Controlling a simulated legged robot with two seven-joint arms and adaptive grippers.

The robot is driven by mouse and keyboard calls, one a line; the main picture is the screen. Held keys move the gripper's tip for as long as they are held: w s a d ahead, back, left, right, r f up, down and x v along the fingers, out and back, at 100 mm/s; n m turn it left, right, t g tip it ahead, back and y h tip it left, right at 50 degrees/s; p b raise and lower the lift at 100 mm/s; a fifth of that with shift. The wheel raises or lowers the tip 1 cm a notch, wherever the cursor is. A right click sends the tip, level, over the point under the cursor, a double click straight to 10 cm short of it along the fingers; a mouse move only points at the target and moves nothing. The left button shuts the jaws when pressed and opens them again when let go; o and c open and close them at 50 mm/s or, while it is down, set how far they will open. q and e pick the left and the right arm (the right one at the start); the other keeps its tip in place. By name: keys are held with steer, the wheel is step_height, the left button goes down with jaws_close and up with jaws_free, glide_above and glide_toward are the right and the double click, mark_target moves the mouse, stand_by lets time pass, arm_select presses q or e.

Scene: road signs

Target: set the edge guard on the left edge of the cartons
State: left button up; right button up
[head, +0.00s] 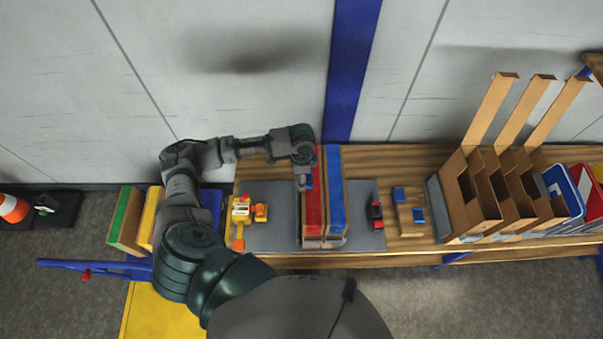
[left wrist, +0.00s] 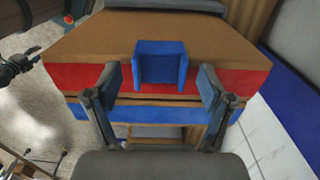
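Two long cartons stand side by side on a grey mat. The left carton has a red top band (head: 312,215) and the other a blue one (head: 336,192). The blue edge guard (left wrist: 160,65) is at the left carton's left upper edge, spanning the brown side face and red band. I cannot tell whether it sits flush. My left gripper (head: 306,168) is over the carton's far end. In the left wrist view its fingers (left wrist: 158,88) are spread on either side of the guard, with gaps.
An orange and yellow item (head: 241,212) lies left of the cartons. A red and black item (head: 376,214) lies right of them, then a wooden piece with blue blocks (head: 409,211). Wooden dividers (head: 495,195) and road signs (head: 577,192) fill the right end. The wall is close behind.

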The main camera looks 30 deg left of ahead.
arm_select(q)
steer(key=shift+r, duration=0.1)
steer(key=shift+r, duration=0.3)
step_height(320, 180, up, 12)
steer(key=b, duration=0.1)
steer(key=shift+r, duration=0.25)
stand_by(0.5)
